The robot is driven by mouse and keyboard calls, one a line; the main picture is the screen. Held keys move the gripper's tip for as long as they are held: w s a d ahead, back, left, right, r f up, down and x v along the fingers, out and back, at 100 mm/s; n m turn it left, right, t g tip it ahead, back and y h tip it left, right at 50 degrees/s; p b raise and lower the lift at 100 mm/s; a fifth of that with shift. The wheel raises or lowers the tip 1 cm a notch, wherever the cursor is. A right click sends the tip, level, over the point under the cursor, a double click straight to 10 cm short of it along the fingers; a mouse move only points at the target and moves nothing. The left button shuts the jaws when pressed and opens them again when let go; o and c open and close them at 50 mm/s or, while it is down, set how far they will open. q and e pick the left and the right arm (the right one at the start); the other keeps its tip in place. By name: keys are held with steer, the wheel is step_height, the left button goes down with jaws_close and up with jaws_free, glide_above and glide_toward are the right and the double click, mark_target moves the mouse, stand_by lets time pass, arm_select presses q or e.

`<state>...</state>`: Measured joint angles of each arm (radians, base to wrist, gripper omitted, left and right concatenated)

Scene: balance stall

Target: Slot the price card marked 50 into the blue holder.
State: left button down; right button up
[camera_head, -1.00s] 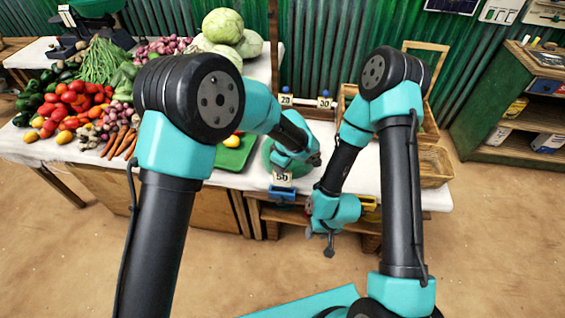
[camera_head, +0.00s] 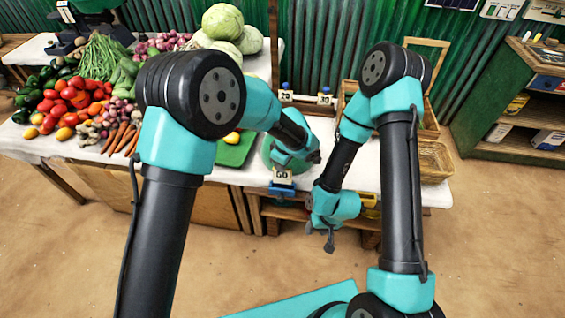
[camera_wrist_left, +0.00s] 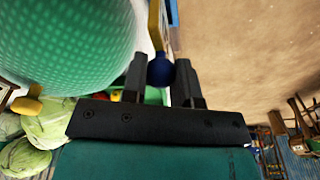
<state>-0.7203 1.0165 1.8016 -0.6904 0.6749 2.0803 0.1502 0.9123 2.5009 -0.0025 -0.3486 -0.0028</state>
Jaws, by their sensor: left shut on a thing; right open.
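My left gripper (camera_wrist_left: 161,78) is shut on the blue knob (camera_wrist_left: 160,70) of a price card (camera_wrist_left: 156,25). In the head view this card (camera_head: 283,174) stands upright just above the blue holder (camera_head: 283,188) at the table's front edge; its number is small, and I cannot tell whether its lower edge is inside the holder or only over it. In the left wrist view the holder (camera_wrist_left: 173,12) shows partly behind the card. The left fingertips are hidden in the head view. My right gripper (camera_head: 329,240) is open and empty, in front of the table, pointing down.
A yellow holder (camera_head: 369,200) is at the front edge, partly behind my right arm. Two cards with blue knobs (camera_head: 286,96) (camera_head: 324,100) stand at the back. Wicker baskets (camera_head: 436,160) are at the right, vegetables at the left.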

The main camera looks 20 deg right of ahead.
arm_select(q)
steer(key=shift+f, duration=0.2)
steer(key=shift+f, duration=1.25)
steer(key=shift+f, duration=0.65)
steer(key=shift+c, duration=1.2)
jaws_free()
steer(key=shift+r, duration=0.1)
